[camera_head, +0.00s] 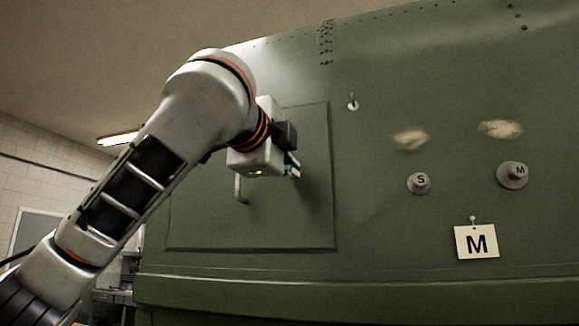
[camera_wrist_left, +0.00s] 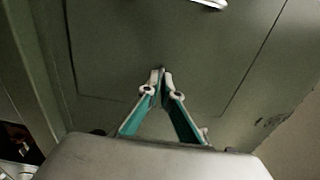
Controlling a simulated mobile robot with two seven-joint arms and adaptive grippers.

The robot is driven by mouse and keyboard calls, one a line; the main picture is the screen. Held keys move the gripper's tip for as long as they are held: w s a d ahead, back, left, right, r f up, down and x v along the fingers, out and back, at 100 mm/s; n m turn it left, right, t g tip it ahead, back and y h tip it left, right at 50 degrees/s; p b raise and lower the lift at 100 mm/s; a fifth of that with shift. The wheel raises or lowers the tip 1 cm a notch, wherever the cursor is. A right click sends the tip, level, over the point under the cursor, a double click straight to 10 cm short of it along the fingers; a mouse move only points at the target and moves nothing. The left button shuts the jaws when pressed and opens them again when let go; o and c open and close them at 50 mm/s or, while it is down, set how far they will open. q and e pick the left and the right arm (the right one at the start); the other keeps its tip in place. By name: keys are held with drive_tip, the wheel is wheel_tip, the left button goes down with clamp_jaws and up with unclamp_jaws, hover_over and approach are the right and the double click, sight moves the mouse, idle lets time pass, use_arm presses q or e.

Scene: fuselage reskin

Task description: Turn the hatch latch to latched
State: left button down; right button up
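The hatch (camera_head: 300,225) is a large green panel outlined on the green fuselage wall, and it looks closed. An L-shaped metal handle (camera_head: 240,190) hangs on it, partly hidden behind my left gripper. A small metal piece with a dark pin (camera_head: 352,102) sits just right of the hatch's upper corner; I cannot tell which of the two is the latch. My left gripper (camera_head: 294,166) is in front of the hatch, right of the handle. In the left wrist view its fingertips (camera_wrist_left: 160,73) meet with nothing between them. A bright metal bar (camera_wrist_left: 212,3) is cut off at that view's top edge.
A ledge (camera_head: 400,290) runs along the wall's bottom. The wall between hatch and knobs is clear.

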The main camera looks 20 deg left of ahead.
use_arm(q)
drive_tip(key=c, duration=2.3)
unclamp_jaws()
drive_tip(key=shift+s, duration=0.1)
drive_tip(key=s, duration=1.1)
drive_tip(key=shift+s+a, duration=0.2)
drive_tip(key=shift+s, duration=0.2)
